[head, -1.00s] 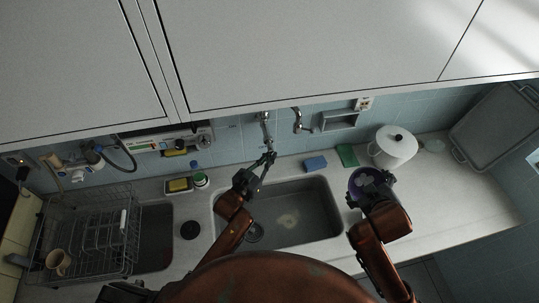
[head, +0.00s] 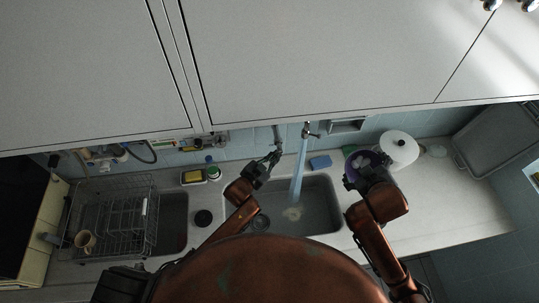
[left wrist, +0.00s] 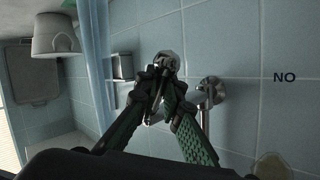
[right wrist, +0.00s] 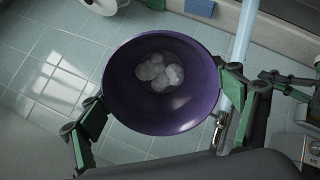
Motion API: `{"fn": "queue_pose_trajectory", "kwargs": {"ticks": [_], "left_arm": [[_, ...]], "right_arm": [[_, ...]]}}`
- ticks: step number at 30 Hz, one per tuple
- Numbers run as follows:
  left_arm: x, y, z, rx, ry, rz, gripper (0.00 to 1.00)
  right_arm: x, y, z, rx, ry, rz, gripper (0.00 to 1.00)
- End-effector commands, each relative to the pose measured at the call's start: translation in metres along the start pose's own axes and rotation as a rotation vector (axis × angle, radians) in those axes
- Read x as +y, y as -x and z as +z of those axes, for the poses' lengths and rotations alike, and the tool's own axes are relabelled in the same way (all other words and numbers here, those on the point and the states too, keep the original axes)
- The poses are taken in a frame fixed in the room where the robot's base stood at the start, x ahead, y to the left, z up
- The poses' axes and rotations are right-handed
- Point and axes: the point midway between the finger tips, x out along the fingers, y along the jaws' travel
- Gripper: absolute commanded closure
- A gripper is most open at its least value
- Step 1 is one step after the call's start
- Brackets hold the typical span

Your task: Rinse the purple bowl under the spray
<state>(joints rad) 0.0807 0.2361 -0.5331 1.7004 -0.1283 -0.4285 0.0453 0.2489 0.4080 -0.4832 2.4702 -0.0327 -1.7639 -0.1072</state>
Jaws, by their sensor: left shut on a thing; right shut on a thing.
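The purple bowl (head: 352,160) is held over the counter at the sink's right edge. My right gripper (head: 364,172) is shut on it. In the right wrist view the bowl (right wrist: 125,105) shows its inside, with several whitish foamy spots (right wrist: 158,72). My left gripper (head: 270,163) is at the wall left of the stream; in the left wrist view its fingers (left wrist: 163,72) are closed around a chrome tap handle (left wrist: 168,60). A bluish water stream (head: 299,172) falls from the spout (head: 308,132) into the sink (head: 322,205). The bowl is right of the stream, apart from it.
A blue sponge (head: 320,162) and a green one (head: 349,149) lie behind the sink. A wire dish rack (head: 110,215) with a mug (head: 84,241) is at left. The right counter is clear.

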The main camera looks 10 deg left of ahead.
Motion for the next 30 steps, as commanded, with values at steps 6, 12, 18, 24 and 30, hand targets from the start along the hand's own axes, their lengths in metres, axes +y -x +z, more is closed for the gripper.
{"fn": "queue_pose_trajectory", "kwargs": {"ticks": [6, 12, 18, 24, 30], "left_arm": [[0.003, 0.0, 0.007, -0.011, 0.003, 0.004, 0.92], [0.002, 0.001, 0.006, -0.01, 0.003, 0.001, 0.78], [0.0, 0.001, 0.004, -0.005, 0.002, 0.0, 0.75], [0.0, 0.006, 0.003, -0.003, 0.002, -0.001, 0.75], [0.0, 0.039, 0.004, -0.004, 0.001, 0.0, 0.75]], "right_arm": [[0.0, -0.001, 0.0, 0.001, 0.0, 0.001, 0.44], [-0.001, -0.001, -0.001, 0.002, 0.001, 0.0, 0.44], [-0.001, -0.001, -0.001, 0.002, 0.001, 0.0, 0.44], [-0.001, -0.001, -0.001, 0.002, 0.001, 0.0, 0.44], [0.0, -0.001, -0.001, 0.002, 0.001, 0.0, 0.44]]}}
